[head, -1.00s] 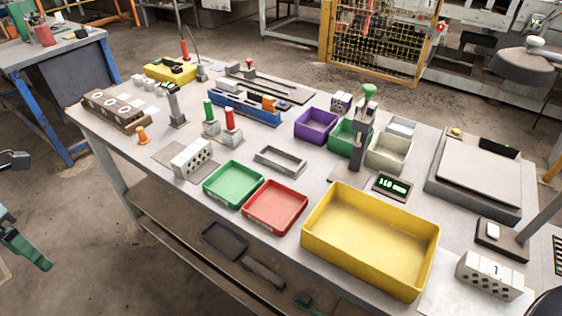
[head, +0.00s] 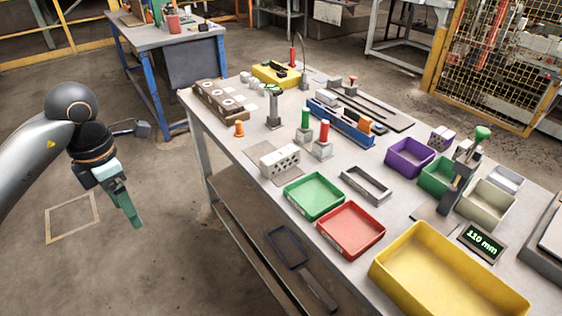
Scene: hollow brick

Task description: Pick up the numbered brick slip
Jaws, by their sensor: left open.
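My left gripper (head: 127,205) hangs at the left with its green fingers pointing down over the floor. It is open and empty, well clear of the workbench. My right gripper is not in view. No brick slip with a readable number shows now. A pale hollow brick (head: 280,161) with dark holes lies on a flat mat near the bench's front edge. A brown block or tray (head: 222,102) with several pale discs stands at the back left of the bench. Small pale blocks (head: 251,82) lie near it; any markings on them are too small to read.
Green tray (head: 314,195), red tray (head: 351,229) and large yellow bin (head: 440,275) line the bench front. Upright red and green handled tools (head: 323,138) stand behind the brick. A display (head: 483,244) reads 110 mm.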

